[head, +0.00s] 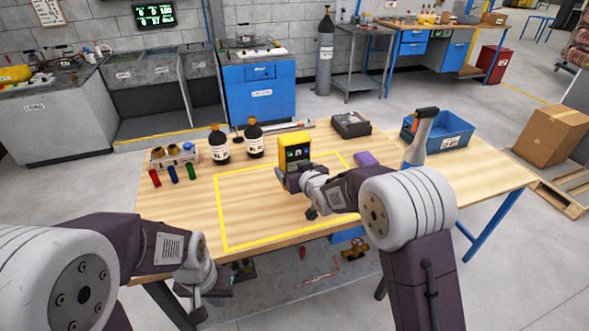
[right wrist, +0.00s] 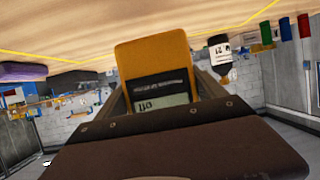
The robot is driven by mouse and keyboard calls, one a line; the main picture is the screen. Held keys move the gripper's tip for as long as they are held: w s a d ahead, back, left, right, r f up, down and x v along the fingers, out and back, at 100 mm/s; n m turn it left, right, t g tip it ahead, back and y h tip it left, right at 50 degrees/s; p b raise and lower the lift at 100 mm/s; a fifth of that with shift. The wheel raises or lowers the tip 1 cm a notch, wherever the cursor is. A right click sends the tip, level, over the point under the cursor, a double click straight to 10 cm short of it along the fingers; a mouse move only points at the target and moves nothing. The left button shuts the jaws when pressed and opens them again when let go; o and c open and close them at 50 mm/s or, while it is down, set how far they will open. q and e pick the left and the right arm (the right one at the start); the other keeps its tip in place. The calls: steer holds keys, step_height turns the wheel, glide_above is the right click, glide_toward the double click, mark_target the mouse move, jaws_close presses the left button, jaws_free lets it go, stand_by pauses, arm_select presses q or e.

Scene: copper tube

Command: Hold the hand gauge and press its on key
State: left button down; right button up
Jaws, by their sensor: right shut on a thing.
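The hand gauge (head: 296,148) is yellow with a dark display face and stands upright above the far middle of the yellow-outlined area. My right gripper (head: 292,180) is shut on its lower part. In the right wrist view the gauge (right wrist: 152,60) shows its yellow body and a dark and pale panel between the fingers. The on key is too small to make out. My left gripper (head: 208,290) hangs low at the table's front edge, well apart from the gauge. I cannot tell whether its fingers are open.
The wooden table (head: 180,215) is bare inside the yellow outline left of the gauge. Dark bottles (head: 218,143), colored cylinders (head: 173,174), a black box (head: 351,124), a purple block (head: 366,158), a spray bottle (head: 418,142) and a blue bin (head: 447,136) stand around it.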

steer(key=shift+f+b, duration=1.9)
steer(key=shift+f, duration=0.4)
steer(key=shift+s+f, duration=0.15)
steer(key=shift+f, duration=0.1)
stand_by(3.4)
stand_by(0.6)
